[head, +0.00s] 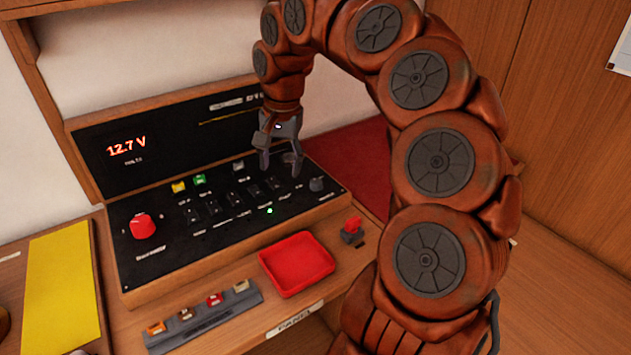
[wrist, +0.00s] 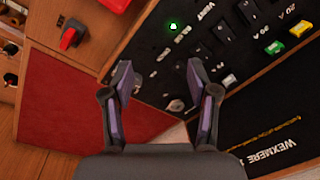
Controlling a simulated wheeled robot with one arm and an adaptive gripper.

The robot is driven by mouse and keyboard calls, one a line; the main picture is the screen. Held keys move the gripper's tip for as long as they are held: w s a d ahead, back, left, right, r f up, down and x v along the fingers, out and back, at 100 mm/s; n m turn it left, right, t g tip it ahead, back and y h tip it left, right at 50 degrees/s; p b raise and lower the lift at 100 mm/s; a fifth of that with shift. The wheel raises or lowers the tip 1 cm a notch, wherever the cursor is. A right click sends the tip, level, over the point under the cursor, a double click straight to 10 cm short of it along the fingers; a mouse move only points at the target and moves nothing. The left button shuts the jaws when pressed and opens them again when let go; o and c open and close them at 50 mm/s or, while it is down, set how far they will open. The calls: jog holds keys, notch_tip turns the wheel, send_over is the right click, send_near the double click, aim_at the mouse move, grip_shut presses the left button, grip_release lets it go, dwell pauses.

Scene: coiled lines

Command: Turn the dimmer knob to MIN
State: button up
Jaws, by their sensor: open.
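The dimmer knob appears to be the dark grey knob (head: 317,184) at the right end of the black sloped panel (head: 150,262); its label and pointer are too small to read. My gripper (head: 280,170) points down above the panel's upper right part, to the left of this knob, its fingers apart and empty. In the wrist view my gripper (wrist: 160,70) is open, with panel surface between its fingers. A dark shape beside the left finger there may be the knob; I cannot tell its setting. A small silver round part (wrist: 176,105) shows between the fingers.
A large red knob (head: 142,226) is at the panel's left. A red tray (head: 297,263), a fuse strip (head: 203,317) and a red switch (head: 352,226) are in front. A lit readout says 12.7 V.

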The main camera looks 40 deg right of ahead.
aim_at(316, 181)
jog(key=w+d+f+m, duration=0.1)
jog(key=d+m, duration=0.1)
jog(key=d, duration=0.1)
jog(key=w+d+f+m, duration=0.1)
jog(key=d+m, duration=0.1)
jog(key=d, duration=0.2)
jog(key=w+d+f+m, duration=0.1)
jog(key=d+f+m, duration=0.1)
jog(key=d, duration=0.2)
jog(key=shift+d+g+b, duration=0.1)
jog(key=shift+g+b, duration=0.2)
jog(key=shift+d+f, duration=0.2)
jog(key=shift+d, duration=0.05)
jog(key=shift+w+f+p, duration=0.15)
jog(key=shift+f+p, duration=0.65)
jog(key=shift+f, duration=3)
grip_shut()
